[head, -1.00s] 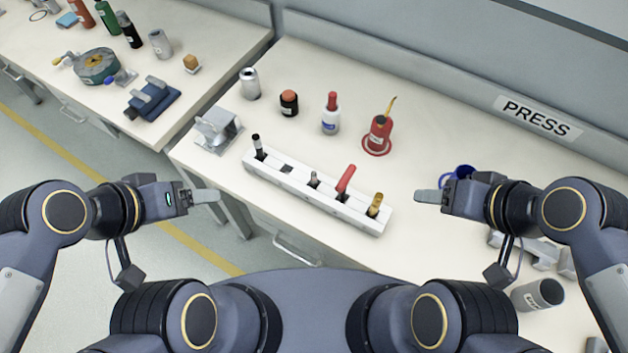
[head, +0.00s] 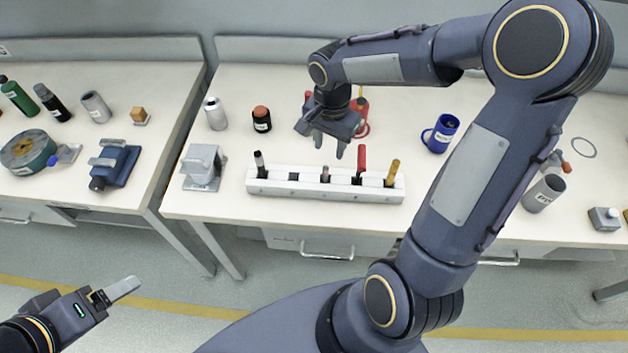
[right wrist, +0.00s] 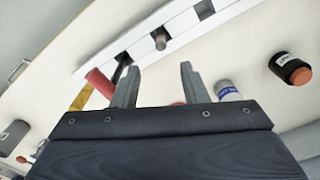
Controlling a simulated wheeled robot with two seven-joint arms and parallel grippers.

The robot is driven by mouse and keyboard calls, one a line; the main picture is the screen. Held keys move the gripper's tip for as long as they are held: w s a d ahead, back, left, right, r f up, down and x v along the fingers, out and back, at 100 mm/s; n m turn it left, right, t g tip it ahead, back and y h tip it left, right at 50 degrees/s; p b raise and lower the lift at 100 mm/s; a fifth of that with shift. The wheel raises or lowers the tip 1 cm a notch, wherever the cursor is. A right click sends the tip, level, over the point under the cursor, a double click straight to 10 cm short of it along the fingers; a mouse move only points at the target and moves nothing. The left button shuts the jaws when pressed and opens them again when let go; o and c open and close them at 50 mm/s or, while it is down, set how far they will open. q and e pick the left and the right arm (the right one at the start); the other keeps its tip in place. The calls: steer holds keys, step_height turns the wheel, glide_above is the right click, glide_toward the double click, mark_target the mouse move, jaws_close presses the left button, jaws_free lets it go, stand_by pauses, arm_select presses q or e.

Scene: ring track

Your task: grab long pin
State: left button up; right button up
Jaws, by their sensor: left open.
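A white slotted rack (head: 326,191) stands near the table's front edge. It holds a black-topped pin (head: 259,162), a short grey pin (head: 325,174), a red pin (head: 361,160) and a brass-yellow pin (head: 392,173); one slot is empty. I cannot tell which is the long pin. My right gripper (head: 329,146) points down just behind the rack, over the grey pin's part of it. In the right wrist view its fingers (right wrist: 158,86) are apart with nothing between; the grey pin (right wrist: 160,40) lies beyond them. My left gripper (head: 122,289) is open and empty, low over the floor.
Behind the rack stand a silver can (head: 215,114), a dark jar with a red top (head: 261,120) and a red container (head: 362,112) partly hidden by my right arm. A blue mug (head: 440,134) stands right. A metal block (head: 202,168) is left of the rack.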

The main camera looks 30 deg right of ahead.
mark_target(326, 167)
steer(key=f, duration=0.4)
steer(key=f+p, duration=0.1)
steer(key=f, duration=0.1)
steer(key=shift+s+a+f, duration=0.1)
steer(key=shift+a+f, duration=0.15)
steer(key=shift+a, duration=0.15)
jaws_close()
